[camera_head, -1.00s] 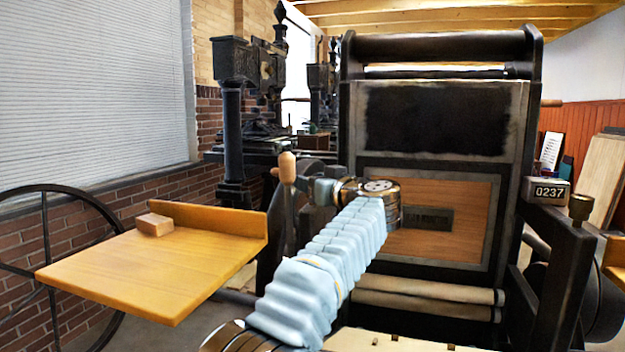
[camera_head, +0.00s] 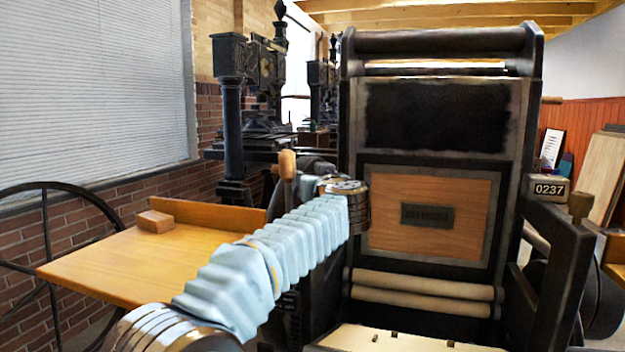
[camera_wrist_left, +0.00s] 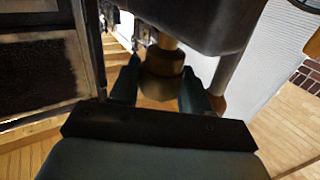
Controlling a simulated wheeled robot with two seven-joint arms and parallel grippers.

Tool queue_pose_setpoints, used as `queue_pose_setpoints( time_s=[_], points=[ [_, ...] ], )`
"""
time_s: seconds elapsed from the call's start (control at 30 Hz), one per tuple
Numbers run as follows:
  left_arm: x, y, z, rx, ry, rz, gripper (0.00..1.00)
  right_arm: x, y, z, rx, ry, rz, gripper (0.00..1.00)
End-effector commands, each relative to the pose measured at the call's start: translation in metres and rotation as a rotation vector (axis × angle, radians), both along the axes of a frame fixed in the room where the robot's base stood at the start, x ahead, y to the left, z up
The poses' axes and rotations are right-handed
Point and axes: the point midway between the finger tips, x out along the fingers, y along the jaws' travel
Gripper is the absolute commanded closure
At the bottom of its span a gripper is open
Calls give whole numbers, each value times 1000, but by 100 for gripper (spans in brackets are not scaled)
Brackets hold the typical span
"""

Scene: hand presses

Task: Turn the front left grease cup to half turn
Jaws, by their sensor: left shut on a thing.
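The front left grease cup (camera_wrist_left: 163,72) is a round brass-brown knob on a paler stem, under a dark press part, in the left wrist view. My left gripper (camera_wrist_left: 160,80) is shut on it, one dark finger on each side. In the head view my left arm crosses from the lower left, and its wrist hides the cup and most of the gripper. How far the cup is turned cannot be told. My right gripper is in neither view.
The press (camera_head: 521,200) stands in the middle and right, with a counter (camera_head: 548,188) reading 0237 and another brass cup (camera_head: 580,206). A wooden handle (camera_head: 287,165) rises close beside my left wrist. A wooden board (camera_head: 130,262) with a small block (camera_head: 155,221) lies left.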

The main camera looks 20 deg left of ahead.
Motion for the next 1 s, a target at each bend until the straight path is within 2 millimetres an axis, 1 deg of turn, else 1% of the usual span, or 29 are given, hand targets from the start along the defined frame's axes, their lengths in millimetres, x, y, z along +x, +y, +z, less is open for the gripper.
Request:
queue_pose_setpoints(
  time_s=[0.03, 0.2, 0.47, 0.5, 0.77, 0.87, 1.0],
  points=[
    [-1, 4, 1, -3, 0, -40, 83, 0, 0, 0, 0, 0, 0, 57],
    [-1, 1, 1, -1, -1, -131, 83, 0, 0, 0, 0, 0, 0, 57],
    [-1, 0, 1, 0, -2, -134, 83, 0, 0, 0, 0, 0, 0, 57],
    [-1, 0, 1, 0, -2, -134, 48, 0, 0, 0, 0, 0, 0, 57],
    [0, 0, 0, 0, -1, -126, 48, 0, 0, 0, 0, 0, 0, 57],
    [1, -1, 0, 2, 0, -85, 48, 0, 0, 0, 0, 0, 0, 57],
    [2, -2, 0, 2, -2, 45, 48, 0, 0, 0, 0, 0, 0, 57]
  ],
)
